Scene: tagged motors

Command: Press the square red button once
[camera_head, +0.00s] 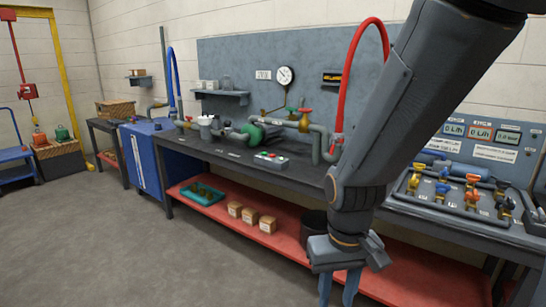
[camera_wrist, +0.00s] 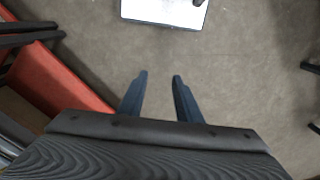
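A small grey control box (camera_head: 271,161) with a few small coloured buttons on top sits near the front edge of the dark workbench in the head view. A red spot shows among the buttons, but the box is too small to tell the button shapes. My gripper (camera_head: 338,288) hangs pointing down in front of the bench, to the right of the box and lower than it. In the wrist view my gripper (camera_wrist: 158,78) has its two blue fingers apart with nothing between them. The control box is not in the wrist view.
The workbench (camera_head: 225,157) carries pipes, valves and a red hose (camera_head: 352,75). Its red lower shelf (camera_head: 285,232) holds cartons and a teal tray (camera_head: 203,194). A valve panel (camera_head: 455,200) stands at right. Grey floor (camera_head: 120,250) in front is clear.

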